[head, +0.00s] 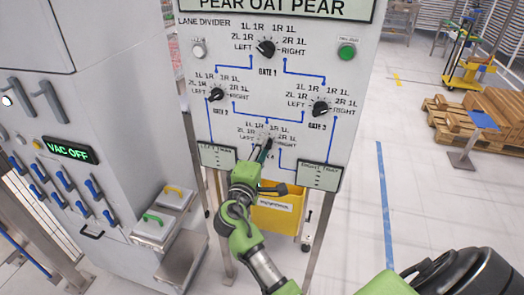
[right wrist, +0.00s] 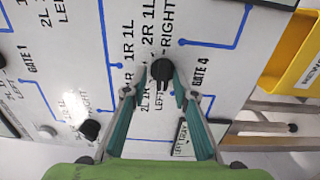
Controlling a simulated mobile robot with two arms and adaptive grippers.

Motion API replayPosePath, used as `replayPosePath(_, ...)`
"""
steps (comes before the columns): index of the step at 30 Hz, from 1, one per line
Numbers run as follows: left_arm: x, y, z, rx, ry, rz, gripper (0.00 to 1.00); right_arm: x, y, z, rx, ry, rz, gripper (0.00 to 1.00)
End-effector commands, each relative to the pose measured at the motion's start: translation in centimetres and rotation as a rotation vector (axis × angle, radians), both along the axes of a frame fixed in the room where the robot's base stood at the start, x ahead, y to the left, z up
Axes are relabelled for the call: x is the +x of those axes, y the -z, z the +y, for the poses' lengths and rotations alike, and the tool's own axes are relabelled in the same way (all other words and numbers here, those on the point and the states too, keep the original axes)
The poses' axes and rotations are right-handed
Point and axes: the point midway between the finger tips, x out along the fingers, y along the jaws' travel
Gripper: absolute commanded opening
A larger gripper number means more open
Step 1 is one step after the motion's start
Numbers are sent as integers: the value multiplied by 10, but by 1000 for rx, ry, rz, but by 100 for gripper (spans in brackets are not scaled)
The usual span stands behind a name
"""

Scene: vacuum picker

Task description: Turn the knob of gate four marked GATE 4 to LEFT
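The gate four knob (right wrist: 162,70) is a small black knob on the white panel (head: 232,100), beside the label GATE 4 in the right wrist view. Its position labels run around it, with LEFT below it and RIGHT above it in that view. I cannot tell for sure which label it points at. My right gripper (right wrist: 160,86) has its two teal fingers on either side of the knob, with a small gap between the tips and the knob. In the head view the right gripper (head: 265,150) partly hides this knob. My left gripper is not in view.
The panel also carries the gate 1 knob (head: 266,47), gate 2 knob (head: 216,94), gate 3 knob (head: 320,107) and a green button (head: 346,52). A yellow bin (head: 278,215) stands below. A grey cabinet (head: 110,110) with a VAC OFF display is at left.

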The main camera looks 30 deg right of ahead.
Motion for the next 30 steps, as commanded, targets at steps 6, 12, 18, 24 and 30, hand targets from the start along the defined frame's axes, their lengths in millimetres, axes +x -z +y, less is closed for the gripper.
replayPosePath(6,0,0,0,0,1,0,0,0,2,1,4,0,3,28)
replayPosePath(12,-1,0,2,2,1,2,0,-5,3,7,7,-2,3,28)
replayPosePath(18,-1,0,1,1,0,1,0,-26,5,32,8,-3,5,28)
replayPosePath(24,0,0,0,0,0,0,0,-44,3,52,5,-1,5,28)
replayPosePath(30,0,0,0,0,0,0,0,-49,3,57,4,1,3,28)
